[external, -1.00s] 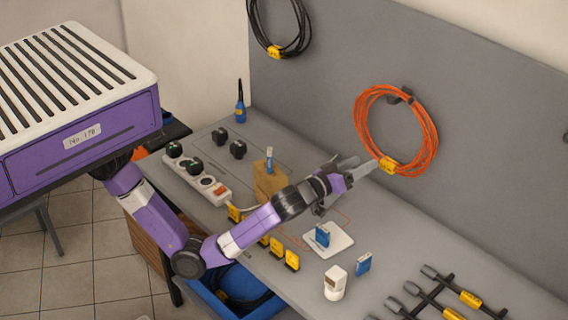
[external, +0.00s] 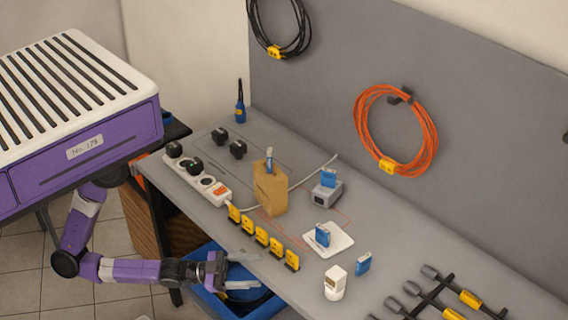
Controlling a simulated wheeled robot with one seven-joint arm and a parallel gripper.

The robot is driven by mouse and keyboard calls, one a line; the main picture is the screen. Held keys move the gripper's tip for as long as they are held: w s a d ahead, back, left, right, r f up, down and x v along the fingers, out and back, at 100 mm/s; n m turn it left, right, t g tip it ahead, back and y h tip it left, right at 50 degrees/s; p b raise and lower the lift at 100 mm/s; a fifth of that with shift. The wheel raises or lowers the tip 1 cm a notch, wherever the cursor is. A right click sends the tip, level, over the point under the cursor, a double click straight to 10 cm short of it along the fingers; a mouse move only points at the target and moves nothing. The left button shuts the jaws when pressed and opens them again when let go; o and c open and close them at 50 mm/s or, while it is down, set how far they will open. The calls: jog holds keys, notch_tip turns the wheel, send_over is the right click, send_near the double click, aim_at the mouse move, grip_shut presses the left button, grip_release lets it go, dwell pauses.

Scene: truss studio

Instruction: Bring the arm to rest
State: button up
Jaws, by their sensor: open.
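My gripper (external: 243,270) is at the end of my purple arm, in front of the bench's front edge and above the blue bin (external: 262,297). Its fingers point right and stand apart, with nothing seen between them. The arm is bent low at the left, below my purple body. The grey bench (external: 395,245) lies behind the gripper.
A row of yellow tags (external: 262,238) stands along the bench's front edge, close to the gripper. A power strip (external: 196,178), a wooden block (external: 270,188), a grey charger (external: 323,195) and a white pad (external: 342,240) are on the bench. An orange cable (external: 432,140) hangs on the wall.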

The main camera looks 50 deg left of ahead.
jog(key=w+a+f+n+t+y+p, duration=0.15)
jog(key=a+n+y, duration=0.3)
jog(key=a, duration=0.65)
jog(key=w+a+f+n+t+y+p, duration=0.15)
jog(key=a+n+y, duration=0.3)
jog(key=a, duration=0.65)
jog(key=s+a+r+n+y+p, duration=0.1)
jog(key=s+a+n+y, duration=0.1)
jog(key=a, duration=0.5)
jog(key=s+a+r+n+g+y+p, duration=0.1)
jog(key=s+a+n+y+p, duration=0.1)
jog(key=a+y, duration=0.3)
jog(key=s+a+n, duration=0.1)
jog(key=a, duration=0.1)
jog(key=shift+s+a+r+g, duration=0.3)
jog(key=shift+s+a+r, duration=0.05)
jog(key=shift+s+a, duration=0.05)
